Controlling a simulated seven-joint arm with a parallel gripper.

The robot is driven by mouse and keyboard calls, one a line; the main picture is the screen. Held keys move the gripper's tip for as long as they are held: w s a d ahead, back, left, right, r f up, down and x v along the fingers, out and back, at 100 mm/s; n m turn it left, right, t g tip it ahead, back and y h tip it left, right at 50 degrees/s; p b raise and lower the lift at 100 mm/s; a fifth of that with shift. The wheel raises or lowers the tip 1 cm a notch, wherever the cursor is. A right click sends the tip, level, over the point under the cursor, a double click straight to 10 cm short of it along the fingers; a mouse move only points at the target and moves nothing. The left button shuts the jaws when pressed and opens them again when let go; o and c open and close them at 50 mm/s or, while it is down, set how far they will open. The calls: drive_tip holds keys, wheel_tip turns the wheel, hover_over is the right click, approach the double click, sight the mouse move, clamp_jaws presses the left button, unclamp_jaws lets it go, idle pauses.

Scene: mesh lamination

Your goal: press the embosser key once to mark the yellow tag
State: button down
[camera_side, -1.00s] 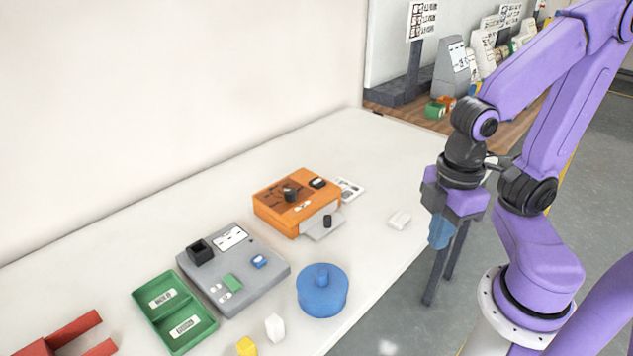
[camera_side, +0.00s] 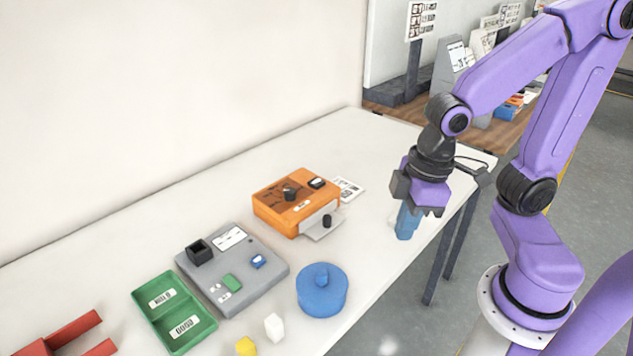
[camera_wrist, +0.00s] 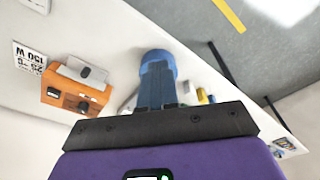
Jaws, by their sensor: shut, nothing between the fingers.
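My gripper (camera_side: 406,234) is shut and empty, its blue fingers pointing down above the table's right edge. In the wrist view its fingers (camera_wrist: 157,85) show together in the middle. The grey console (camera_side: 262,287) has a black socket, a green piece and a blue key (camera_side: 259,261) on top. The orange machine (camera_side: 275,208) has a black knob, a black lever and a grey front plate; it also shows in the wrist view (camera_wrist: 68,90). I cannot tell which of the two is the embosser. A small yellow piece (camera_side: 246,346) lies at the table's front; its mark is unreadable.
A blue lidded pot (camera_side: 322,296) and a white block (camera_side: 274,327) stand near the front edge. A green two-part tray (camera_side: 150,314) and a red bracket (camera_side: 74,330) lie left. A printed card (camera_side: 348,189) lies behind the orange machine. The table's back is clear.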

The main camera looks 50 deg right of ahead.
drive_tip(key=w+m+t, duration=0.2)
drive_tip(key=w+m, duration=0.3)
drive_tip(key=w, duration=0.5)
drive_tip(key=m+t, duration=0.6)
drive_tip(key=m, duration=0.7)
hover_over(320, 182)
drive_tip(key=f, duration=0.1)
drive_tip(key=shift+n, duration=0.3)
drive_tip(key=shift+f, duration=4.4)
drive_tip(key=shift+f, duration=0.1)
drive_tip(key=shift+f, duration=0.35)
